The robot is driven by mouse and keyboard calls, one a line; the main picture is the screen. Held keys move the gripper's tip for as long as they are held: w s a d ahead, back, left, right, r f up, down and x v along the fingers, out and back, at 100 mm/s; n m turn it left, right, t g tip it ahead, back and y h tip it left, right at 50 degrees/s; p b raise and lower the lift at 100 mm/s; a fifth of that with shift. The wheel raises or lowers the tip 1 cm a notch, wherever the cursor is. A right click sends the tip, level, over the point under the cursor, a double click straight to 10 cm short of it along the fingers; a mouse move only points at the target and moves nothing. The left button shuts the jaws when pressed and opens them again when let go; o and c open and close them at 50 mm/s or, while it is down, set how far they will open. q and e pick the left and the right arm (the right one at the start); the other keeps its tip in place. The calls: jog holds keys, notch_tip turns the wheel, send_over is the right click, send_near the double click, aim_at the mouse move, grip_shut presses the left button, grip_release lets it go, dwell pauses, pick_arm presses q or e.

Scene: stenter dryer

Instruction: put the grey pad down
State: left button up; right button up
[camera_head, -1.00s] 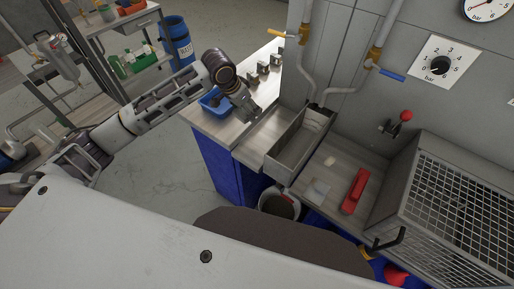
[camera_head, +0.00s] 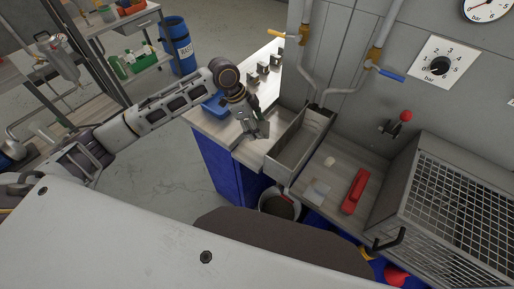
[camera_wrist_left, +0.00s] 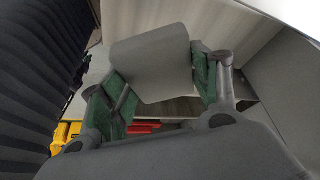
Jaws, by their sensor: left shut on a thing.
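My left gripper (camera_head: 254,128) is over the wooden counter (camera_head: 217,129), just left of the metal trough, in the head view. In the left wrist view, its two green-lined fingers (camera_wrist_left: 165,88) are shut on the grey pad (camera_wrist_left: 150,62), a flat piece with rounded corners. Part of the pad is hidden between the fingers. I cannot tell whether the pad touches the counter. My right gripper does not show.
The grey metal trough (camera_head: 290,160) stands right of my left gripper. A blue bin (camera_head: 215,106) sits on the counter behind it. A red object (camera_head: 354,192) and a light flat piece (camera_head: 317,191) lie on the right counter. A bucket (camera_head: 279,204) stands below the trough.

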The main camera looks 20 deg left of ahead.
pick_arm(q)
jog(key=shift+m+g, duration=0.4)
jog(key=shift+m, duration=0.6)
jog(key=shift+f, duration=0.1)
send_over(259, 148)
jog(key=a, duration=0.1)
jog(key=shift+s+a+f+p, duration=0.1)
jog(key=shift+f+p, duration=0.2)
jog(key=shift+f, duration=2.75)
jog(key=shift+f, duration=1.85)
jog(key=shift+f, duration=0.15)
jog(key=o, duration=0.9)
